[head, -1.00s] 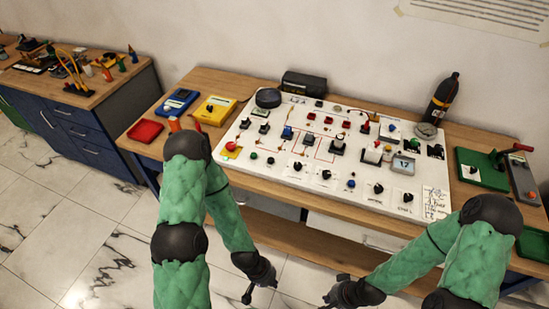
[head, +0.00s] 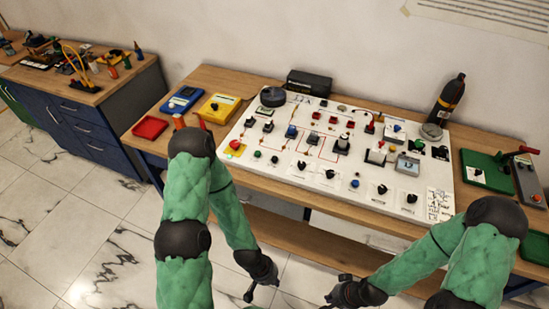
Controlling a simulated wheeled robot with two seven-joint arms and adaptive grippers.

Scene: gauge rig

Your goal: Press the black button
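The white gauge panel (head: 310,194) lies on the wooden table and carries many small black parts. A small round black button (head: 275,159) seems to sit in its front row, right of a green button (head: 257,154); it is too small to be sure of its shape. Black knobs (head: 301,165) stand further right in that row. My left gripper (head: 255,288) hangs in front of the table, below the panel in the picture and apart from it. My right gripper (head: 334,296) is to its right, also away from the panel. Both are dark and small, with finger opening unclear.
The table's front edge lies between my grippers and the panel.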

